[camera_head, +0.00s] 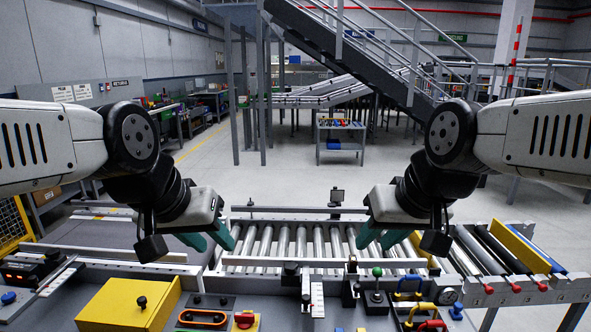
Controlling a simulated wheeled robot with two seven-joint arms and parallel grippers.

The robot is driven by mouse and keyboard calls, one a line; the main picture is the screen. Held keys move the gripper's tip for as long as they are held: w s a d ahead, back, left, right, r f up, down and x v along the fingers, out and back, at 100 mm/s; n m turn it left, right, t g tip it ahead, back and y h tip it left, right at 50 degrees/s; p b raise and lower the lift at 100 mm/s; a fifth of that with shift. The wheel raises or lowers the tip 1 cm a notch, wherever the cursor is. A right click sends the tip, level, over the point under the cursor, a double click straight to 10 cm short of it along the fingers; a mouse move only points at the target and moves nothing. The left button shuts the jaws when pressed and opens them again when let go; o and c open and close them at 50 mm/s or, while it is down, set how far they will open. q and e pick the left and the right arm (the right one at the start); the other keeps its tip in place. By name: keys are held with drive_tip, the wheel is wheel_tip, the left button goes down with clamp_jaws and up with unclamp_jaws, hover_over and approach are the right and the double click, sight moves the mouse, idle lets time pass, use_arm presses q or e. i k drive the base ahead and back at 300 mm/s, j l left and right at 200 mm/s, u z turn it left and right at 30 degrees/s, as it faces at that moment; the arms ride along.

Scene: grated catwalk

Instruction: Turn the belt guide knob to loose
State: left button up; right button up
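Several small dark knobs show along the front of the conveyor, and I cannot tell for sure which is the belt guide knob. One black knob (290,268) sits on the front rail. Any loose or tight marking is too small to read. My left gripper (214,245) has teal fingers spread apart, empty, above the left end of the rollers. My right gripper (374,245) is also open and empty, above the right part of the rollers. Neither touches a knob.
The roller conveyor (300,243) runs across the middle. A tool cart (340,138) stands farther back on clear floor.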

sight(54, 253)
drive_tip(key=u, duration=1.75)
drive_tip(key=i+j+z, duration=0.35)
drive_tip(key=i+j, duration=0.25)
drive_tip(key=i+j+z, duration=0.2)
drive_tip(key=i+j, duration=0.15)
drive_tip(key=i+j+z, duration=0.15)
drive_tip(key=j, duration=0.25)
drive_tip(key=i+j+z, duration=0.2)
drive_tip(key=i+j, duration=0.15)
drive_tip(key=i+j+z, duration=0.15)
drive_tip(key=j, duration=0.45)
drive_tip(key=i+l, duration=0.05)
